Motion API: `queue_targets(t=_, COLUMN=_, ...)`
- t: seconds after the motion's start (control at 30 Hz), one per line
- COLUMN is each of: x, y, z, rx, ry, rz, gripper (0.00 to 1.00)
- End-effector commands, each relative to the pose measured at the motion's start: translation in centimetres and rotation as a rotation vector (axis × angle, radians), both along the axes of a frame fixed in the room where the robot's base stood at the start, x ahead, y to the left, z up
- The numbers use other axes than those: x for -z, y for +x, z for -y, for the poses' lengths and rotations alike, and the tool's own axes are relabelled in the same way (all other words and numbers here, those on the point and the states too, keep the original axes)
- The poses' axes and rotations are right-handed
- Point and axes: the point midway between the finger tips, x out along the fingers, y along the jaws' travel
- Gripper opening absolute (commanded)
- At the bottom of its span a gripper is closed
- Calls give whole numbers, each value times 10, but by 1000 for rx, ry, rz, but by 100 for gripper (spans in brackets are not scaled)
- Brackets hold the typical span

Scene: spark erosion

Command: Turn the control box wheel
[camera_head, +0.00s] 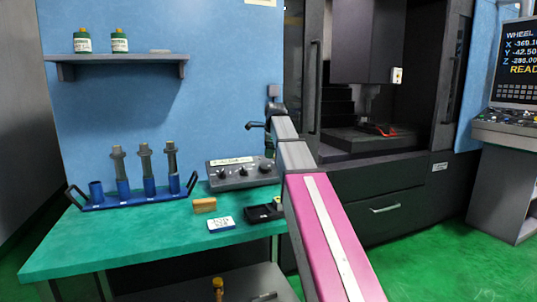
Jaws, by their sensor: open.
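A grey control box (240,178) sits on the green table, near its back right. Its sloped face carries a light label strip and several small dark round controls, one of them at the right end (266,169). Which of them is the wheel is too small to tell. My gripper (259,135) is above the right end of the box, small and dark in this view, and looks apart from it. It is open, with nothing seen between its fingers. My arm reaches up from the bottom of the picture, just right of the box.
A blue rack (130,204) with several tool holders stands left on the green table (60,250). A tan block (204,205), a white-blue card (221,224) and a black tray (262,214) lie before the box. The machine (385,205) and a console with a screen (515,65) are right.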

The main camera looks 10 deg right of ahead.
Motion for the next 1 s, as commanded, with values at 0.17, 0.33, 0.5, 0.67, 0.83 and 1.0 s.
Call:
queue_targets(t=0.17, x=-1, y=0, z=0, rx=0, ry=0, rz=0, gripper=83)
queue_targets(t=0.33, x=-1, y=0, z=0, rx=0, ry=0, rz=0, gripper=83)
queue_targets(t=0.5, x=-1, y=0, z=0, rx=0, ry=0, rz=0, gripper=84)
queue_targets(t=0.67, x=-1, y=0, z=-1, rx=-63, ry=-28, rz=4, gripper=84)
queue_targets(t=0.83, x=-1, y=0, z=-3, rx=-309, ry=-134, rz=18, gripper=84)
queue_targets(t=1.0, x=-1, y=1, z=-5, rx=-630, ry=-271, rz=31, gripper=84)
